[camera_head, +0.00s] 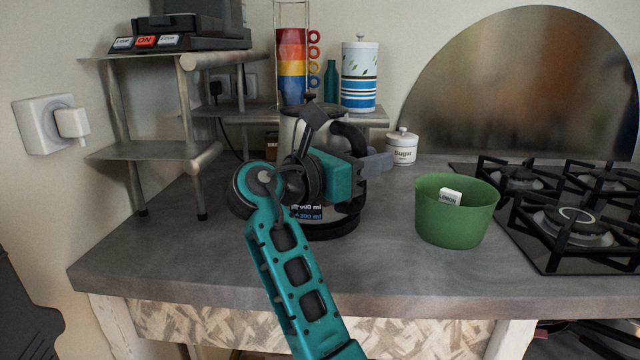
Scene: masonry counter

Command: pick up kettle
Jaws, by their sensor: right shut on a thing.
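The kettle (296,133) stands upright at the middle of the counter on a black round base. It has a silver body, a black lid, a black handle (358,200) on its right side and volume marks low on the front. My right gripper (378,165) reaches across the front of the kettle and is shut on it at the handle side. My teal right arm hides much of the kettle's body, and the exact contact is partly hidden. My left gripper is not in view.
A green bowl (456,218) with a small white packet stands right of the kettle, before the gas hob (560,222). A sugar jar (402,149) stands behind. Metal shelves (153,150) at the left back carry stacked mugs (291,68) and a canister (359,80). The front left counter is clear.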

